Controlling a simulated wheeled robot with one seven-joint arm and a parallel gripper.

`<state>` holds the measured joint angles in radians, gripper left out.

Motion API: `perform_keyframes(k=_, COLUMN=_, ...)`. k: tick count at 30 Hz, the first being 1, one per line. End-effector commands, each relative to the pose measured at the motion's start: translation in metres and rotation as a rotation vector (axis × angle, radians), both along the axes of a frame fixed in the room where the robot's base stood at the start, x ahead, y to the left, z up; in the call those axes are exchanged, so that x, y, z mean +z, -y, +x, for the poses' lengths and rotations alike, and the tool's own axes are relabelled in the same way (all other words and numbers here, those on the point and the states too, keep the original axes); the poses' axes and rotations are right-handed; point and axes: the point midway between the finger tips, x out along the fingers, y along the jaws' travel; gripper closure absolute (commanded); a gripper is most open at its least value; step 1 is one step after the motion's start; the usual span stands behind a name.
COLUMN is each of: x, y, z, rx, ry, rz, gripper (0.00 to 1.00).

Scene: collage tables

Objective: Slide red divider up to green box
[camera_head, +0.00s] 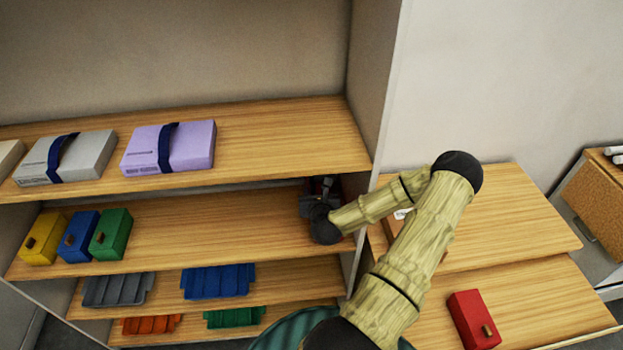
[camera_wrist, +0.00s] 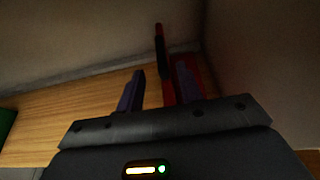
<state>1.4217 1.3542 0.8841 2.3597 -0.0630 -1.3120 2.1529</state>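The green box (camera_head: 111,233) stands toward the left of the middle shelf, beside a blue box. Its edge also shows at the far left of the wrist view (camera_wrist: 6,122). The red divider (camera_wrist: 168,94) is near the shelf's right wall. My gripper reaches into the right end of the shelf. Its fingers (camera_wrist: 160,78) are apart, with a visible gap left of the divider.
Blue (camera_head: 78,237) and yellow (camera_head: 43,238) boxes stand left of the green box. The middle shelf (camera_head: 215,222) is bare between the green box and my gripper. A lilac box (camera_head: 192,148) lies on the shelf above. The right side wall (camera_wrist: 250,60) is close to my gripper.

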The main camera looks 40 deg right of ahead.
Motion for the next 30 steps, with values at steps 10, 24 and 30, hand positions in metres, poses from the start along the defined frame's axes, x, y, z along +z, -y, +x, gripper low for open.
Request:
perform_keyframes(k=10, x=-0.017, y=0.024, z=0.039, rx=-0.001, ry=0.0, rz=0.0, gripper=0.64)
perform_keyframes(k=24, x=-0.036, y=0.046, z=0.076, rx=0.0, ry=0.0, rz=-0.001, gripper=0.64)
perform_keyframes(k=30, x=-0.037, y=0.047, z=0.076, rx=0.0, ry=0.0, rz=-0.001, gripper=0.64)
